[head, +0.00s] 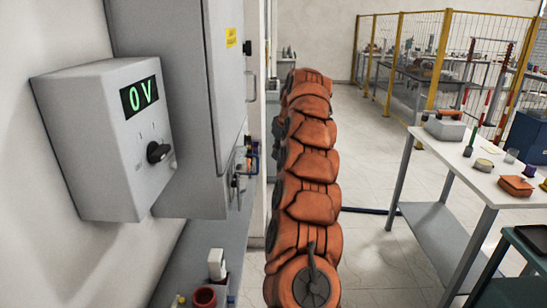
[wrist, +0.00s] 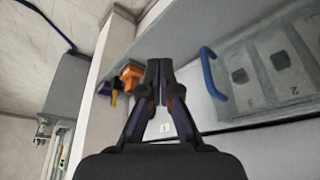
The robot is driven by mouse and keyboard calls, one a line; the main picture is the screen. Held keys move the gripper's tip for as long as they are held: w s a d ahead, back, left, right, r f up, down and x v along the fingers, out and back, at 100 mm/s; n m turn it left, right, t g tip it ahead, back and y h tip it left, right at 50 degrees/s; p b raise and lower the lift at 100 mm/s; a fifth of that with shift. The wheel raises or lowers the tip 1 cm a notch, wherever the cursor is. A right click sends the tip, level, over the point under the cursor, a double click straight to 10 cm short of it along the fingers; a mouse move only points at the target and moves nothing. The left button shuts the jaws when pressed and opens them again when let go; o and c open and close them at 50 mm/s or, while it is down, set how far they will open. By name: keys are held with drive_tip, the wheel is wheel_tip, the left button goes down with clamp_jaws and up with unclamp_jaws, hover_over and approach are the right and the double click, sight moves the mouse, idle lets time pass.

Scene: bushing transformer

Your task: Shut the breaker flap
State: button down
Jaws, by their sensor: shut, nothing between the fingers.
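In the wrist view, my gripper (wrist: 160,68) is shut and empty, its dark fingertips together. To its right is a pale panel (wrist: 265,70) with numbered breakers, which I take to be the breaker flap area. A blue curved handle (wrist: 212,76) stands at its left edge, apart from my fingers. I cannot tell how far the flap is open.
A grey cabinet (head: 180,70) and a box with a 0 V display (head: 139,95) are on the left wall. An orange part (wrist: 131,77) is left of my fingers in the wrist view.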

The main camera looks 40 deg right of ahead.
wheel_tip(320, 180, up, 8)
drive_tip(key=s+d+p, duration=0.1)
drive_tip(key=d+p, duration=0.1)
drive_tip(key=p, duration=0.2)
drive_tip(key=shift+s+d+f, duration=0.15)
drive_tip(key=shift+s+d, duration=0.1)
drive_tip(key=shift+d, duration=0.1)
drive_tip(key=shift+d, duration=0.1)
idle(0.4)
